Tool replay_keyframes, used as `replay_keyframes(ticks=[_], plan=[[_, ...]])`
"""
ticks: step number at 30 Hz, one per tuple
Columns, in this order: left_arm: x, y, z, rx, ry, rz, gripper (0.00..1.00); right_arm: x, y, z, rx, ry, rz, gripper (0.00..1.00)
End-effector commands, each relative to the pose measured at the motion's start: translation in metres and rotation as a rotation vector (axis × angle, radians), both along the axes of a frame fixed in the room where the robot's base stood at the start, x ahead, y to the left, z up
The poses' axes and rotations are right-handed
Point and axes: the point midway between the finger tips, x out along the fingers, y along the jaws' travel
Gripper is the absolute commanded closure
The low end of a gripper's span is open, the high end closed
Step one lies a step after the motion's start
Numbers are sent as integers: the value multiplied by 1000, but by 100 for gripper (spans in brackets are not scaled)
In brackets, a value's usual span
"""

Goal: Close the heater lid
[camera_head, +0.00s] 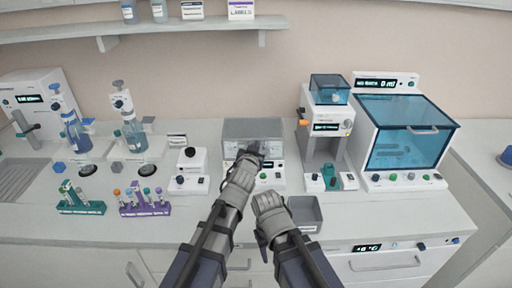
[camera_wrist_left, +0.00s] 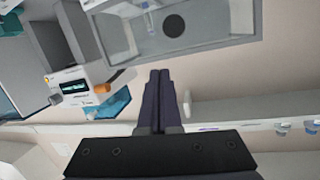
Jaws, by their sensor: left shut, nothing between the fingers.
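The heater (camera_head: 277,180) stands at the middle of the bench, a white unit with a grey see-through lid (camera_head: 238,128) at its top. My left gripper (camera_head: 257,148) is in front of the lid and hides part of it. In the left wrist view the gripper's dark fingers (camera_wrist_left: 160,80) are together and empty, close to the edge of a grey-framed clear panel (camera_wrist_left: 225,25) with a dark disc behind it. I cannot tell whether the fingers touch the lid or how far it stands open. My right gripper (camera_head: 264,240) is low in front of the bench; its fingers are unclear.
A dispenser with a blue hopper (camera_head: 328,90) and a blue-windowed cabinet (camera_head: 405,135) stand to the right. A small white device (camera_head: 190,170) and tube racks (camera_head: 143,205) are to the left.

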Motion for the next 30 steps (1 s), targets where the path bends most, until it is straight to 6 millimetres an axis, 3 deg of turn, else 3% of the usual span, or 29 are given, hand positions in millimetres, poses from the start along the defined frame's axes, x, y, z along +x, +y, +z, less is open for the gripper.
replay_keyframes(ticks=[1, 15, 30], plan=[[-10, 2, -14, 1, 1, 0, 100, 0, 0, -14, 0, 0, 0, 50], [-68, 14, -60, 3, -2, -1, 100, 0, 0, -60, 0, 0, 0, 50], [-70, 14, -59, 3, -2, -1, 100, 0, 0, -59, 0, 0, 0, 50]])
